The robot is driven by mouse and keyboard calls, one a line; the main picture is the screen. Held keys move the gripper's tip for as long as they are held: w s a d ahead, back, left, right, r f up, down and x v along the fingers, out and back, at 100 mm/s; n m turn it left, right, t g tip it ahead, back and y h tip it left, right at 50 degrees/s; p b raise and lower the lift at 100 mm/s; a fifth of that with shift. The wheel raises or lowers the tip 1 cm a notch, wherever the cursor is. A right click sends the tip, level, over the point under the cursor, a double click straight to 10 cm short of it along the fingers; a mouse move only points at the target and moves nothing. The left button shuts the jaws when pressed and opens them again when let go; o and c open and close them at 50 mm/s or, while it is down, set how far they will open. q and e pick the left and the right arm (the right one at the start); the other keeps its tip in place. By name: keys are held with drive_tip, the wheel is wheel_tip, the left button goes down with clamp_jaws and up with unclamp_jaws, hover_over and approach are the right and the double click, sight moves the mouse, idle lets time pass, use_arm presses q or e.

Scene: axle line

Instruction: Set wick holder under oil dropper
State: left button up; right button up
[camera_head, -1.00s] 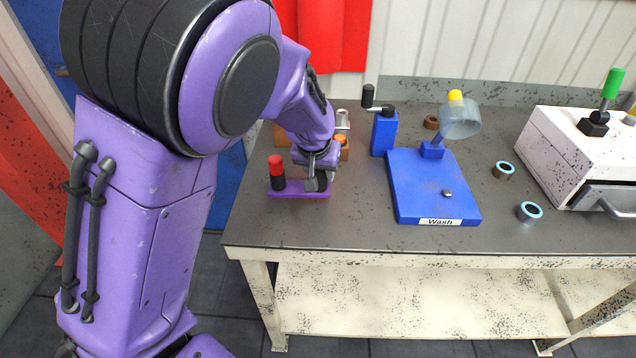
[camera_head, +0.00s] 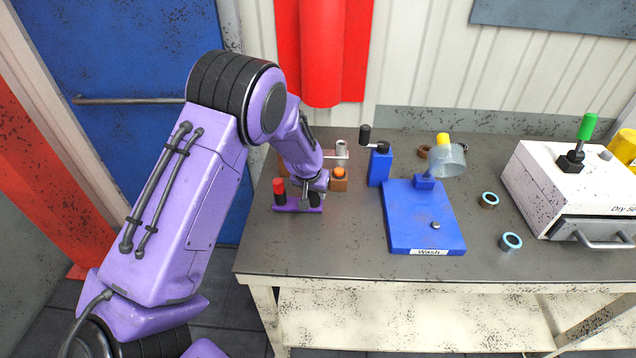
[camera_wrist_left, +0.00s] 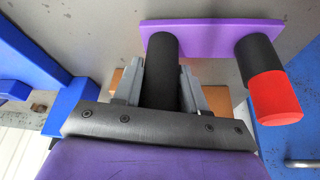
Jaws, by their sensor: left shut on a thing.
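The wick holder is a purple plate (camera_head: 290,208) with two black posts, one capped in red (camera_head: 279,186). It is at the left end of the bench and also shows in the left wrist view (camera_wrist_left: 210,36). My left gripper (camera_head: 315,192) is shut on the uncapped black post (camera_wrist_left: 162,75), with a finger on each side of it. An orange block with an orange knob (camera_head: 339,178) and a grey metal part (camera_head: 342,149) stands just behind, probably the oil dropper. My arm partly hides it. Whether the plate touches the bench is unclear.
A blue Wash stand (camera_head: 405,232) with a clear cup (camera_head: 448,160) and a blue crank post (camera_head: 380,165) stand to the right. Loose rings (camera_head: 511,242) lie near a white dryer box (camera_head: 540,190). Bench top (camera_head: 345,240) is bare between holder and Wash stand.

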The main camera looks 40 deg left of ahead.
use_arm(q)
drive_tip(key=shift+w+a+b, duration=0.3)
drive_tip(key=shift+w+b, duration=0.05)
drive_tip(key=shift+w, duration=0.4)
drive_tip(key=w+a, duration=0.1)
drive_tip(key=w+a+b, duration=0.1)
drive_tip(key=shift+w, duration=0.4)
drive_tip(key=shift+w+a, duration=0.25)
drive_tip(key=shift+w, duration=0.35)
drive_tip(key=shift+w+a, duration=0.4)
drive_tip(key=shift+w, duration=0.15)
drive_tip(key=shift+f, duration=0.55)
drive_tip(key=o, duration=1.2)
drive_tip(key=shift+o, duration=0.6)
